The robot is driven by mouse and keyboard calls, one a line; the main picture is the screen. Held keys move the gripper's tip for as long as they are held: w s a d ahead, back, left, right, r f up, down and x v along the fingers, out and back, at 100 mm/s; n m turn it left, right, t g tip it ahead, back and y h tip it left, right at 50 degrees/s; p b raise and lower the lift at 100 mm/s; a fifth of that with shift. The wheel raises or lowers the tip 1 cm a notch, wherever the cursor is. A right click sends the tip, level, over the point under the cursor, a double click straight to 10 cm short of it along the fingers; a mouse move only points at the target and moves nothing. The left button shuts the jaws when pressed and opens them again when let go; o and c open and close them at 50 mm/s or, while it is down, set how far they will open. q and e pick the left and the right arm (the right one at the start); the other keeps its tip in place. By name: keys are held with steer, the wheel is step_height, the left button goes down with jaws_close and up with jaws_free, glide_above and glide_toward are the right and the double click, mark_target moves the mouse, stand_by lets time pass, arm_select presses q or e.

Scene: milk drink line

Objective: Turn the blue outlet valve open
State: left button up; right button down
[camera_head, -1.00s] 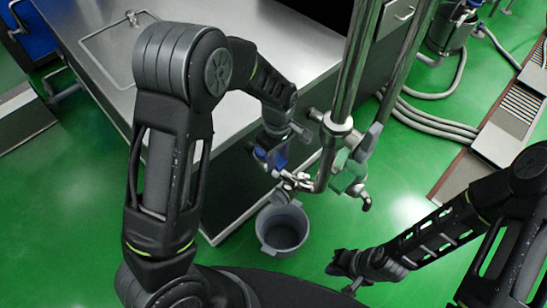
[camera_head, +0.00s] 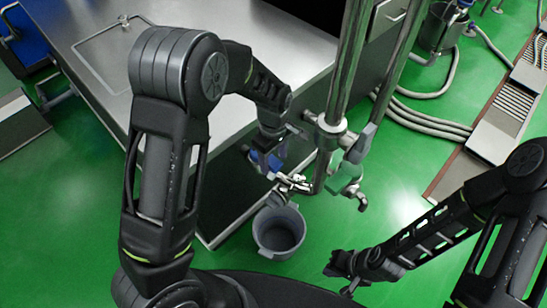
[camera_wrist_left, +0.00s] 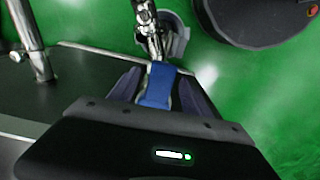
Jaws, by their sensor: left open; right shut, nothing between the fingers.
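The blue outlet valve handle (camera_head: 257,163) is on the pipe's outlet at centre, partly hidden by my left gripper. In the left wrist view the blue handle (camera_wrist_left: 157,88) lies between the two fingers of my left gripper (camera_wrist_left: 160,90). The fingers are open, with a gap visible at the handle's sides; I cannot tell whether either touches it. In the head view my left gripper (camera_head: 268,158) reaches down to the valve from the left. My right gripper (camera_head: 345,268) is shut and empty, low over the green floor at the right.
A grey bucket (camera_head: 262,238) stands on the floor below the outlet. A steel table (camera_head: 110,70) is at the left. Hoses (camera_head: 430,117) lie at the back right.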

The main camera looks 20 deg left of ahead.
mark_target(273, 162)
arm_select(q)
steer(key=shift+r, duration=0.15)
step_height(273, 162, up, 8)
steer(key=shift+f+p, duration=0.25)
steer(key=shift+p, duration=0.05)
steer(key=shift+s, duration=0.15)
stand_by(0.4)
